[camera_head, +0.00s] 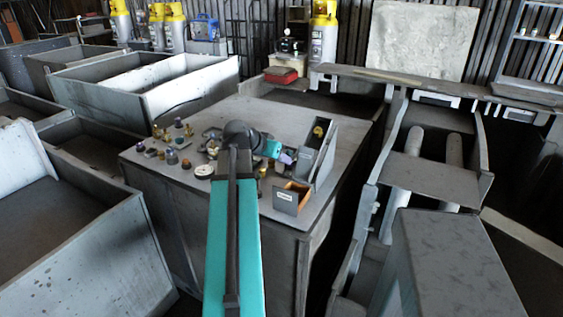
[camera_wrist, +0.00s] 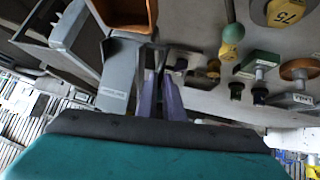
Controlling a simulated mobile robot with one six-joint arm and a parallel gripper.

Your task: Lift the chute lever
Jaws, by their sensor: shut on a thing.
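A grey chute-like housing (camera_head: 317,150) stands on the bench top, and an open drawer with an orange inside (camera_head: 291,197) juts from its front. My gripper (camera_head: 286,158) is at the left side of the housing, with its purple fingertips beside the wall. In the wrist view my gripper (camera_wrist: 161,98) is shut, its purple fingers close together around a thin dark grey part that I take for the chute lever (camera_wrist: 158,62). Most of that part is hidden between the fingers. The orange-lined drawer (camera_wrist: 126,12) and a grey labelled face (camera_wrist: 115,88) are close by.
Several knobs and fittings (camera_head: 175,150) crowd the bench (camera_head: 262,112) left of my arm; a yellow knob tagged 75 (camera_wrist: 285,12) hangs in the wrist view. Large grey bins (camera_head: 150,85) stand left, a roller frame (camera_head: 430,175) right. The bench's back is clear.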

